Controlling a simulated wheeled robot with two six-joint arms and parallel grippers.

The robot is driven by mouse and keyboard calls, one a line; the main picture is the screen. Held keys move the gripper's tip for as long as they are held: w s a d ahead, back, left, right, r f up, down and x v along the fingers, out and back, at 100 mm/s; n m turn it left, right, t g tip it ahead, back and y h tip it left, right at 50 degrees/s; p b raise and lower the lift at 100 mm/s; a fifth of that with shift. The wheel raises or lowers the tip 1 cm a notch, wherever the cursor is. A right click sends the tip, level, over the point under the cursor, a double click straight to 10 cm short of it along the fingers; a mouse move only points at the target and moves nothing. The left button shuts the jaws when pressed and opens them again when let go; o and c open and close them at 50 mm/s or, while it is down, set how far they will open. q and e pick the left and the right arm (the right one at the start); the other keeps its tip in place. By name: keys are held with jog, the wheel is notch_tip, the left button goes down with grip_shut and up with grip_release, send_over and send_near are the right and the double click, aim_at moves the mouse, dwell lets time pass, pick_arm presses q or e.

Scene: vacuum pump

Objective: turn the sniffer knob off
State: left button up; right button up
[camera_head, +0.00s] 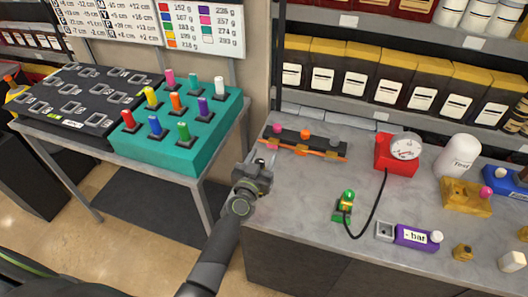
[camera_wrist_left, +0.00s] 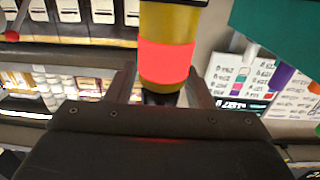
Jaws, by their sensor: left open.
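My left gripper (camera_head: 252,178) is over the gap by the grey counter's left edge, beside the teal block. In the left wrist view its jaws (camera_wrist_left: 161,96) are open, with a yellow cylinder with a red band (camera_wrist_left: 165,50) between or just beyond them; I cannot tell whether they touch it. I cannot match this cylinder to anything in the head view. No part is clearly labelled as the sniffer knob. A green fitting with a knob (camera_head: 347,201) stands on the counter, joined by a black hose to a red gauge box (camera_head: 396,156). My right gripper is not in view.
The teal block (camera_head: 198,146) with coloured pegs sits on the left table beside a black panel (camera_head: 72,98). The counter holds an orange-and-black bar (camera_head: 306,141), a purple "bar" unit (camera_head: 413,237), a yellow block (camera_head: 467,196) and a white bottle (camera_head: 458,154). Its front left is clear.

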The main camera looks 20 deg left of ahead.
pick_arm(q)
jog(key=shift+s+r, duration=0.1)
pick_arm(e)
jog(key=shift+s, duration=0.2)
pick_arm(q)
jog(key=c, duration=1)
jog(key=shift+m+h+b, duration=0.3)
jog(key=shift+h+b, duration=0.1)
jog(key=shift+b, duration=0.15)
jog(key=h+b, duration=0.1)
jog(key=m+h+b, duration=0.1)
jog(key=b, duration=0.1)
jog(key=shift+d+f, duration=0.1)
jog(key=shift+f, duration=0.15)
jog(key=shift+r+m+g+h, duration=0.2)
jog(key=shift+m+g+h, duration=0.1)
jog(key=shift+r, duration=0.1)
jog(key=shift+d, duration=0.1)
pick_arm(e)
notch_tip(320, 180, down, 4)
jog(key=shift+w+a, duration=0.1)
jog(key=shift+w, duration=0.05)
